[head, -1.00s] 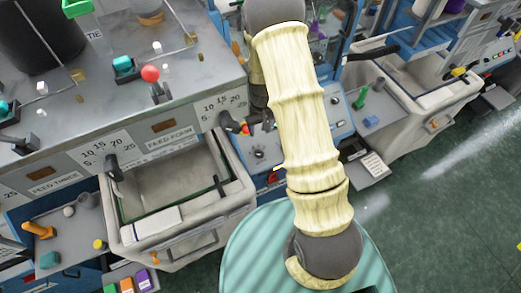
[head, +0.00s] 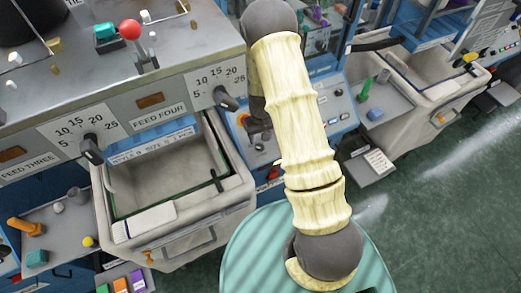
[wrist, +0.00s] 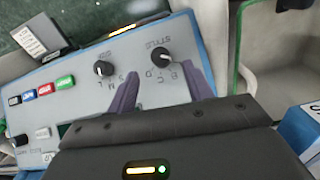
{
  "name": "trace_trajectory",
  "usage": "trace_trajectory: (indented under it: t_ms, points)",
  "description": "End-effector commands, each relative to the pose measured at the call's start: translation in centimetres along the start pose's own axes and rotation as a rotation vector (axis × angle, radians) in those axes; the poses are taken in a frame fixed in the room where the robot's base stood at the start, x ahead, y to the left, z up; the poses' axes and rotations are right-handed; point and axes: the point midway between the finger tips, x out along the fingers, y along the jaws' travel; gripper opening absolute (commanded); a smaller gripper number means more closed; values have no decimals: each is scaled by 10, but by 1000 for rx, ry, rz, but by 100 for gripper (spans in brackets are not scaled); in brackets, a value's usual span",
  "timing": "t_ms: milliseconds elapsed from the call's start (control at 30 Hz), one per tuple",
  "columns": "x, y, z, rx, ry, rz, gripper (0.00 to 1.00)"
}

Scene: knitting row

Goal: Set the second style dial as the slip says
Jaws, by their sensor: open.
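In the wrist view, a dark knob, the style dial (wrist: 160,56), sits on a blue-edged grey panel (wrist: 80,62) under the word STYLE, with letters around it. A size dial (wrist: 103,69) stands left of it. My gripper (wrist: 160,84) is open. Its two purple fingers reach over the panel, below and to either side of the style dial, with nothing between them. I cannot tell the dial's exact setting. A printed slip (wrist: 38,34) lies beyond the panel, and a white slip also shows in the head view (head: 378,162); their text is unreadable. My arm hides most of the panel there.
Red, green and dark buttons (wrist: 47,92) line the panel's left. A grey bin (head: 160,180) stands left of my arm, below a bench with feed dials (head: 90,146). Another bin (head: 435,100) is at right. Green floor (head: 440,190) is clear at lower right.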

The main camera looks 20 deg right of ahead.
Motion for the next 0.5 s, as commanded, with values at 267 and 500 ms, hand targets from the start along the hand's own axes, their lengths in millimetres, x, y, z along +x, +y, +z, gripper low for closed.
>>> trace_trajectory:
  t_ms: [267,500]
  points:
    - [50,0,0,0,-1,0,51]
    - [68,0,0,0,0,0,51]
